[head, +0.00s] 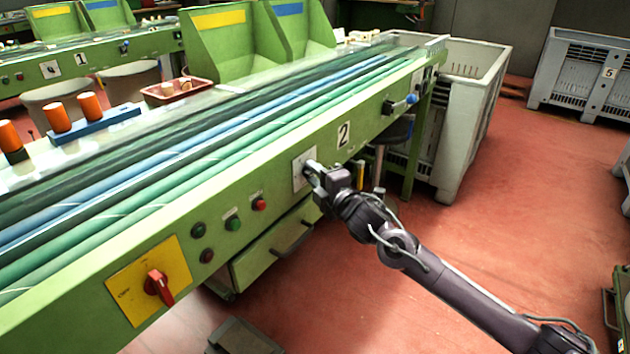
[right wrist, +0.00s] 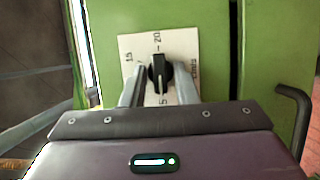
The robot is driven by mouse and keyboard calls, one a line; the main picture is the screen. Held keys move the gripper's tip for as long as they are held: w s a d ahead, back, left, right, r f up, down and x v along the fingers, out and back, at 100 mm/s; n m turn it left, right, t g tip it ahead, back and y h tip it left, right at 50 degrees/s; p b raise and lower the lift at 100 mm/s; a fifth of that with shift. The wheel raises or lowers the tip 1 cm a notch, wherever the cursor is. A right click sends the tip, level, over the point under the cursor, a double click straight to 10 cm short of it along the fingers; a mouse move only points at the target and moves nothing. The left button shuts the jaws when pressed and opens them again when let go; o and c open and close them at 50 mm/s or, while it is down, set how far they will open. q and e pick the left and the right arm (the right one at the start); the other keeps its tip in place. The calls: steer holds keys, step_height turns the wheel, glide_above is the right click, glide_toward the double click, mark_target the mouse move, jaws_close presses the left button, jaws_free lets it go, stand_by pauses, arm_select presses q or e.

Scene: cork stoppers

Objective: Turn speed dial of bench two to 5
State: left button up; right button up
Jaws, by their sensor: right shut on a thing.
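The speed dial is a black knob (right wrist: 159,73) on a white scale plate (right wrist: 185,46), which shows in the head view (head: 298,182) on the green front of bench two (head: 240,180). In the right wrist view the plate reads 20 at the top, 15 at the left and a 5 below the knob, partly framed by the fingers. The knob stands nearly upright in that picture; its exact setting is hard to tell. My right gripper (head: 314,172) is shut on the knob, one finger on each side. My left gripper is out of view.
A number 2 sign (head: 344,134) is right of the plate. Green and red buttons (head: 233,223) and a red rotary switch (head: 158,286) on a yellow plate are to the left. A drawer handle (head: 293,239) sticks out below. Red floor is open at the right.

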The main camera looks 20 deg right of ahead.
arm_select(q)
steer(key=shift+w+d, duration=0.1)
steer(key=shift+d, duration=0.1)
arm_select(e)
steer(key=shift+f, duration=0.1)
steer(key=o, duration=0.7)
steer(key=shift+s, duration=0.15)
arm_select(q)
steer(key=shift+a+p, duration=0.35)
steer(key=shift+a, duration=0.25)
arm_select(e)
steer(key=shift+v, duration=3.85)
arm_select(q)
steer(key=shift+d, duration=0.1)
